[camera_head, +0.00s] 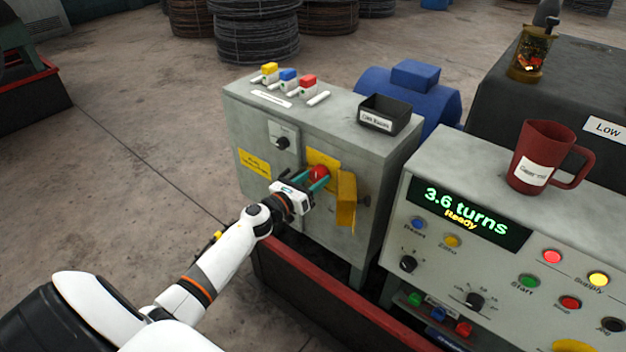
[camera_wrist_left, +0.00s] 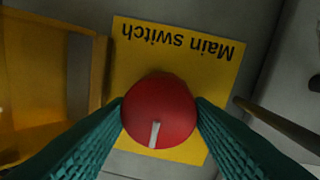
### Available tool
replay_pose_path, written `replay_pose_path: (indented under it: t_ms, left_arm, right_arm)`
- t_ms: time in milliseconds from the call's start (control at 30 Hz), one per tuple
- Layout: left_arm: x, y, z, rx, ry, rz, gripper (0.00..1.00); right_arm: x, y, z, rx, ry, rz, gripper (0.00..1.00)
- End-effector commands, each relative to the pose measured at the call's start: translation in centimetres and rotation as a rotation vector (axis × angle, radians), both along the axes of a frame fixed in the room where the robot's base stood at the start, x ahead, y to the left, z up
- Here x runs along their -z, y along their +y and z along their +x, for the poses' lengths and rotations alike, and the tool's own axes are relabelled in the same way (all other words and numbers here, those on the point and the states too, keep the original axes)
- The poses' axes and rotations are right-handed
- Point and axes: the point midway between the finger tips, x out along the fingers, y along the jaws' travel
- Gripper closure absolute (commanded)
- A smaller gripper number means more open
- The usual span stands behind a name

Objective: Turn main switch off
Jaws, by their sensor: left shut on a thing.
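The main switch is a round red knob (camera_wrist_left: 158,112) with a white pointer mark, on a yellow plate (camera_wrist_left: 222,72) lettered "Main switch", which appears upside down in the left wrist view. In the head view the red knob (camera_head: 320,173) sits on the front of the grey cabinet (camera_head: 240,128). My left gripper (camera_wrist_left: 160,115) is shut on the knob, one teal finger on each side; it also shows in the head view (camera_head: 317,182). The white mark points toward the bottom of the wrist view. My right gripper is not in view.
A yellow hinged cover (camera_head: 346,202) stands out right beside the knob. A black rotary knob (camera_head: 283,142) is up and left. Padlocks and tags lie on the cabinet top near a black tray (camera_head: 385,115). A console (camera_head: 470,213) reading "3.6 turns Ready" stands at right with a red mug (camera_head: 541,158).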

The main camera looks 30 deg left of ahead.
Motion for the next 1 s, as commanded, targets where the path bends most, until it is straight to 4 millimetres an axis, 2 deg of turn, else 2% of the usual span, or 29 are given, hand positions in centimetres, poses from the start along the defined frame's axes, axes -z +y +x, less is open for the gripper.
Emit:
replay_pose_path:
  t_ms: [367,1000]
  left_arm:
    - [0.1,0.0,0.0,0.002,0.013,-0.175,0.76]
    - [0.2,0.0,0.0,0.001,0.06,-0.774,0.76]
  right_arm:
    - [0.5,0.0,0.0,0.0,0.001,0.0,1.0]
    - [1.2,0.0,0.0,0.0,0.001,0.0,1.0]
